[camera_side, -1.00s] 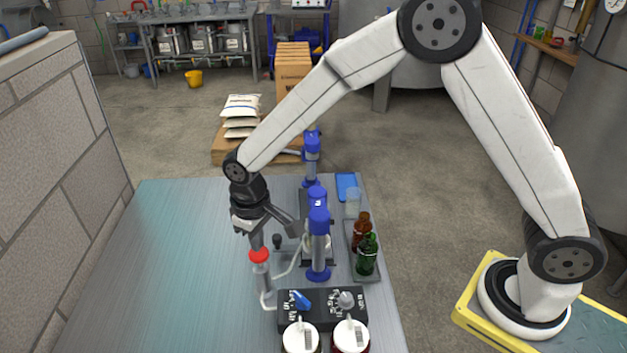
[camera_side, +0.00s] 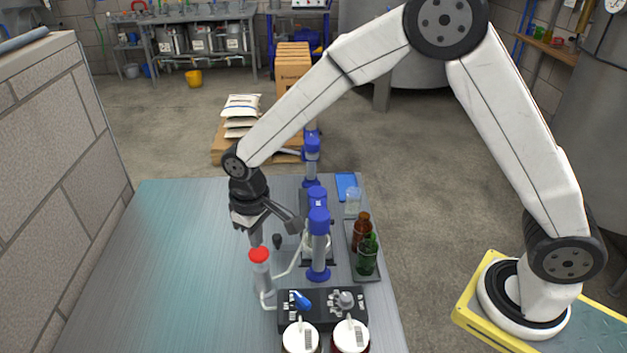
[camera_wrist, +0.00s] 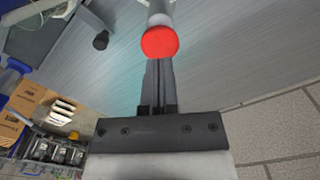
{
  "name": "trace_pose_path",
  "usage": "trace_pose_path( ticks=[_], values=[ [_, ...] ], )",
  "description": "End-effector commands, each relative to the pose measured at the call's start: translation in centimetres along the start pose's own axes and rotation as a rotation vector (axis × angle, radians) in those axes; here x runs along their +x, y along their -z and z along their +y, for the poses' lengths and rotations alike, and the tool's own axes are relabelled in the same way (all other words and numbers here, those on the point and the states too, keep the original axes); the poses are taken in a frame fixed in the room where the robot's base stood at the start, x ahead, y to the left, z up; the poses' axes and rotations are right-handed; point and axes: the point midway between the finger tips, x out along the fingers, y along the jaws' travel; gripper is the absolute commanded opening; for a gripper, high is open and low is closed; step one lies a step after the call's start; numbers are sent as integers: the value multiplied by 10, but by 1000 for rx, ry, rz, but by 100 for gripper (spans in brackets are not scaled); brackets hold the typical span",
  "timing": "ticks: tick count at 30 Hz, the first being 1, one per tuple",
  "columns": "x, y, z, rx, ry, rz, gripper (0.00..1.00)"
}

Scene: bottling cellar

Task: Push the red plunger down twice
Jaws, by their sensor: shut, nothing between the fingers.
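The red plunger (camera_side: 259,255) is a round red cap on top of a clear upright cylinder (camera_side: 262,278) at the front of the table. My gripper (camera_side: 256,240) is just above the cap, fingers pointing down. Its fingers are together and empty. In the wrist view the red plunger (camera_wrist: 160,42) lies at the tips of my closed fingers (camera_wrist: 159,64). I cannot tell whether the fingertips touch the cap.
A black control box (camera_side: 322,309) with knobs and two white-lidded jars (camera_side: 300,338) stand in front. Blue-topped posts (camera_side: 319,240) and a tray with a brown bottle (camera_side: 361,230) and a green bottle (camera_side: 367,256) are to the right. The table's left side (camera_side: 165,260) is clear.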

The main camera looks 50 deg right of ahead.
Motion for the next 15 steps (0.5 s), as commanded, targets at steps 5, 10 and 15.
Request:
trace_pose_path(
  ticks=[5,10,15],
  values=[
    [0,0,0,0,0,0,0],
    [2,0,0,0,0,0,0],
    [6,0,0,0,0,-1,0]
  ],
)
